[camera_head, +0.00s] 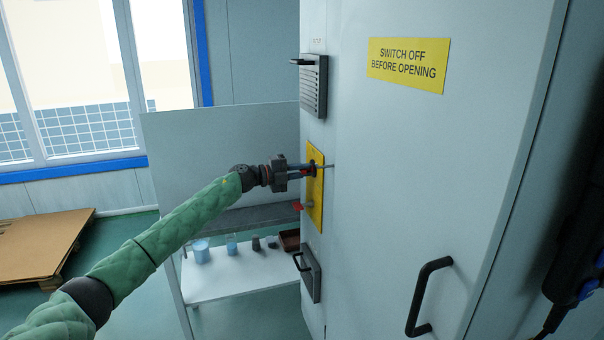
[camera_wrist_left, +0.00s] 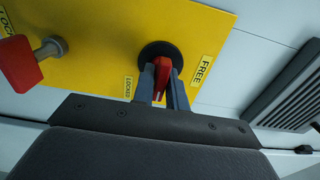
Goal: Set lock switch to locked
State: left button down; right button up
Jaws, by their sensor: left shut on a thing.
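A yellow plate (camera_head: 316,212) is on the narrow side of the tall grey cabinet; it fills the upper left of the left wrist view (camera_wrist_left: 100,45). On it is a red switch handle (camera_wrist_left: 162,72) on a round black base, with a FREE label (camera_wrist_left: 202,70) to its right and a LOCKED label (camera_wrist_left: 128,87) to its lower left. My left gripper (camera_head: 311,170) is shut on this red handle, one finger on each side. I cannot tell exactly which label the handle points to. A second red handle (camera_wrist_left: 18,64) with a grey pin is at the left. My right gripper is not in view.
The cabinet door (camera_head: 410,150) carries a warning sign (camera_head: 408,65) and a black handle (camera_head: 424,297). Vents are above (camera_head: 314,86) and below (camera_head: 310,272) the plate. A low white table (camera_head: 240,285) with several vessels stands behind my left arm.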

pick_arm(q)
jog(key=shift+f, duration=0.15)
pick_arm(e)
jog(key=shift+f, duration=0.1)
pick_arm(q)
jog(key=c, duration=1.5)
grip_release()
